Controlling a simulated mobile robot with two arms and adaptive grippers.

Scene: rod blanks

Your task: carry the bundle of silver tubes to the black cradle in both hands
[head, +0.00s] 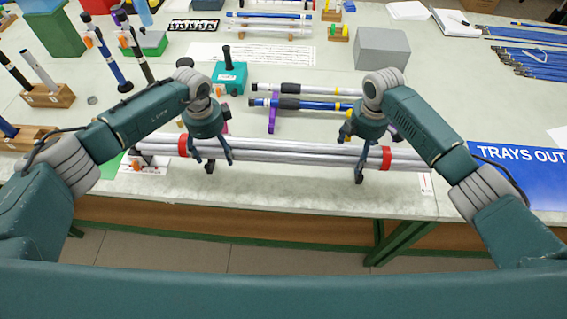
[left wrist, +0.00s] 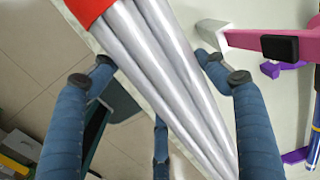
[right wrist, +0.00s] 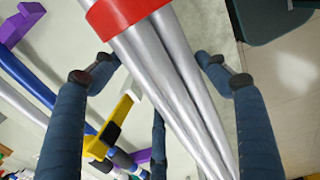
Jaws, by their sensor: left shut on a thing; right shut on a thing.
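The bundle of silver tubes (head: 285,151) lies left to right along the table's front edge, with a red band near each gripper. My left gripper (head: 212,153) is shut on its left part, and my right gripper (head: 362,150) is shut on its right part. In the left wrist view the bundle (left wrist: 165,70) runs between the fingers, beside a red band (left wrist: 86,10). In the right wrist view the bundle (right wrist: 165,75) also passes between the fingers, near a red band (right wrist: 120,12). I cannot tell its height above the table. I cannot clearly pick out the black cradle.
A pink bracket (left wrist: 275,45) and a yellow bracket (right wrist: 120,115), each with a black pad, stand close by the bundle. Behind it are blue and white rods (head: 300,104) on a purple stand (head: 272,112), a teal block (head: 229,77) and a grey box (head: 382,48). A blue sign (head: 520,165) lies right.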

